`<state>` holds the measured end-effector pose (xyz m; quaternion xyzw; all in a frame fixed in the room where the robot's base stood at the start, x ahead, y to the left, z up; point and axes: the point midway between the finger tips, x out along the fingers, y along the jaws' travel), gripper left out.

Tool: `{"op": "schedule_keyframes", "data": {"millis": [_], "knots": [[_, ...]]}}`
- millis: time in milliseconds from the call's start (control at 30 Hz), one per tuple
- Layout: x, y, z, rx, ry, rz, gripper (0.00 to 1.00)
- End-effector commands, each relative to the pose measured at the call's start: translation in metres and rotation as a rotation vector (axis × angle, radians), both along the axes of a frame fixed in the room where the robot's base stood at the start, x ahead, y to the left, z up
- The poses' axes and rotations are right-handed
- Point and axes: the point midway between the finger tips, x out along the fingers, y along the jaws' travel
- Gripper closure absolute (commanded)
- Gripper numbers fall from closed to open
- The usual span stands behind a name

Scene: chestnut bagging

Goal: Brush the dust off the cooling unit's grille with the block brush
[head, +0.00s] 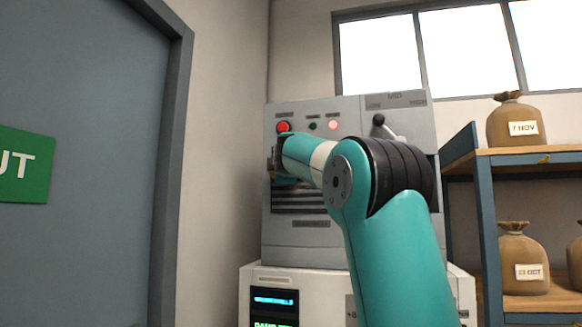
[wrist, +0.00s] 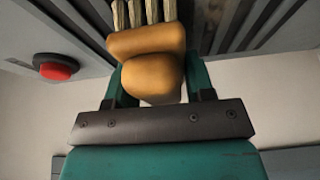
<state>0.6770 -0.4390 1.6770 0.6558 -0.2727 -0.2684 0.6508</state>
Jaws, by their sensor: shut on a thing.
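The cooling unit (head: 352,248) is a grey box standing on a white cabinet. Its grille (head: 300,200) has dark horizontal slats; my arm covers much of its upper part in the head view. In the wrist view the slats of the grille (wrist: 235,25) run behind the brush. My gripper (wrist: 155,85) is shut on the block brush (wrist: 147,60), which has an orange-tan wooden block and pale bristle tufts. The bristles point toward the grille; I cannot tell whether they touch it. In the head view my gripper (head: 277,160) is at the grille's upper left.
A red button (head: 284,127) sits just above my gripper; it also shows in the wrist view (wrist: 56,68). A shelf (head: 488,215) with sacks (head: 514,122) stands right, a door (head: 85,150) left.

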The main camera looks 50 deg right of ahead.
Motion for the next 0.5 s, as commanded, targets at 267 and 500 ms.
{"op": "schedule_keyframes", "data": {"millis": [267, 500], "knots": [[0.011, 0.0051, 0.0006, -0.001, -0.001, -0.001, 0.7], [0.0104, 0.006, 0.0003, -0.001, -0.001, -0.001, 0.7]]}}
